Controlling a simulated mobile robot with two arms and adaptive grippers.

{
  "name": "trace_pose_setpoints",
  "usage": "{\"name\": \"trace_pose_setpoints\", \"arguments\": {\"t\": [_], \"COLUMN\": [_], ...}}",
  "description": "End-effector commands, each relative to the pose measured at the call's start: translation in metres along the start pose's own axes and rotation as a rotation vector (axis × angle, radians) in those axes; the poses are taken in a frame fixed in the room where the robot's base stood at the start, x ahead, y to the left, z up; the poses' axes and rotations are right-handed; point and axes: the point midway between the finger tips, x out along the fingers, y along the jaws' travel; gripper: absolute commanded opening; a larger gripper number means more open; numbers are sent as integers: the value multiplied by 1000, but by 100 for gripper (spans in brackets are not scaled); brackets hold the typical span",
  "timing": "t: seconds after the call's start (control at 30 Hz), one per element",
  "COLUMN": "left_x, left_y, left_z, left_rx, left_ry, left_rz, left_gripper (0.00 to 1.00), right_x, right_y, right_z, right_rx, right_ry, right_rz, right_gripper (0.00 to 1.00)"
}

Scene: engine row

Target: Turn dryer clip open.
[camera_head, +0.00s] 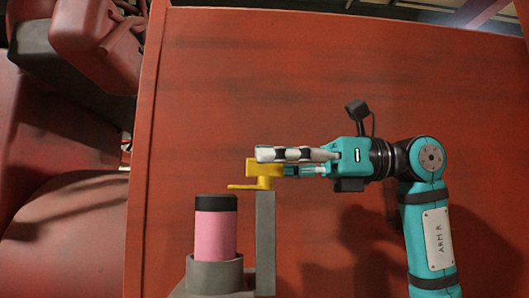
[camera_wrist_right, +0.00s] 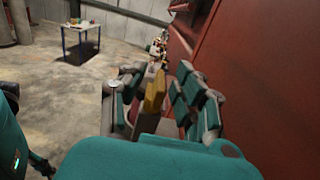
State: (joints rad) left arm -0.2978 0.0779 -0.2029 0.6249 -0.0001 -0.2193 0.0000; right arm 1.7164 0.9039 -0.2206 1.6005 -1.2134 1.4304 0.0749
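The dryer is a pink cylinder (camera_head: 215,234) with a black top, upright in a grey cup (camera_head: 214,274). Beside it stands a grey post (camera_head: 265,240) with the yellow clip (camera_head: 262,168) on top. A thin yellow arm of the clip points left, above the black cap. My right gripper (camera_head: 275,160) reaches in from the right at the clip's height. In the right wrist view, the clip (camera_wrist_right: 154,92) lies between the two fingers (camera_wrist_right: 152,100), which stand apart on either side. Contact with the clip cannot be made out. My left gripper is not in view.
A large red panel (camera_head: 330,70) stands close behind the post and my right arm. Red machinery (camera_head: 60,180) fills the left. The right wrist view shows a small table (camera_wrist_right: 80,29) far off on open concrete floor (camera_wrist_right: 55,90).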

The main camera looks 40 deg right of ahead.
Motion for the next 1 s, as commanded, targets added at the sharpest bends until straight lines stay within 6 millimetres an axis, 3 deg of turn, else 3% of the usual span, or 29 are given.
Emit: {"name": "trace_pose_setpoints", "arguments": {"t": [0.13, 0.43, 0.7, 1.0], "left_x": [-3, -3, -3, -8], "left_y": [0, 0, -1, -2], "left_z": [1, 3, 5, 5], "left_rx": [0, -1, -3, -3], "left_ry": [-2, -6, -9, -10], "left_rz": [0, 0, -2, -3], "left_gripper": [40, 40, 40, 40], "right_x": [12, 14, 14, 15], "right_y": [0, 0, 0, -2], "right_z": [0, 0, 0, 2], "right_rx": [-1, -1, 0, 5], "right_ry": [0, 0, 0, 2], "right_rz": [0, 0, 0, 32], "right_gripper": [32, 32, 0, 0]}}
